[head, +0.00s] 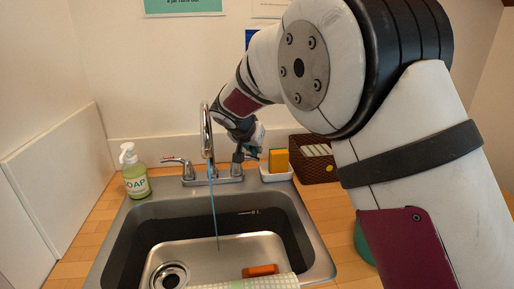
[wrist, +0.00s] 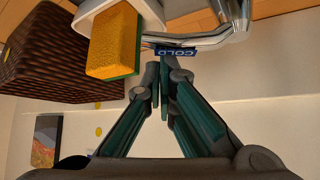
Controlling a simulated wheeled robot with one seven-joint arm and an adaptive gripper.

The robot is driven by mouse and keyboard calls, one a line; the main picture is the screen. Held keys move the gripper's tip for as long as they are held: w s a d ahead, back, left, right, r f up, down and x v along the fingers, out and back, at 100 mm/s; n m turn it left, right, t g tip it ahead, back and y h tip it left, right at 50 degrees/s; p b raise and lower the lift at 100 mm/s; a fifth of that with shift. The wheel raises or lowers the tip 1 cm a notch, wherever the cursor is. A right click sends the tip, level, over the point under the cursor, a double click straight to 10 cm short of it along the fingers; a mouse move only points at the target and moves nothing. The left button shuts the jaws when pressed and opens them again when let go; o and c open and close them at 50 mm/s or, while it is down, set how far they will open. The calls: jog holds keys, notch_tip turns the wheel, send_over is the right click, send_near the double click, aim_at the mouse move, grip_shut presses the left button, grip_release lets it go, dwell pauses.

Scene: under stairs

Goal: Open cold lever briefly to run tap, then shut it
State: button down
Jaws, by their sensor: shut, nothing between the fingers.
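The chrome tap (head: 206,135) stands at the back of the steel sink (head: 128,222). A thin bluish stream of water (head: 214,215) runs from its spout into the basin. The cold lever is on the tap's right side, mostly hidden by my gripper in the head view. In the wrist view a blue COLD label (wrist: 176,51) shows upside down, close to chrome tap parts (wrist: 232,32). My gripper (head: 238,157) is at the lever; its fingertips (wrist: 160,78) are shut and empty, close to the label. I cannot tell whether they touch the lever.
A yellow sponge (head: 278,160) sits in a white dish (head: 276,176) right of the tap, with a brown basket (head: 320,172) behind it. A soap bottle (head: 134,172) and the left lever (head: 177,161) are on the left. An orange item (head: 260,270) lies in the sink.

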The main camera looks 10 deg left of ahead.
jog(key=shift+s+a+f+b, duration=0.15)
jog(key=shift+s+b, duration=0.5)
jog(key=shift+b, duration=0.55)
jog(key=shift+s, duration=0.15)
jog(key=shift+r, duration=0.2)
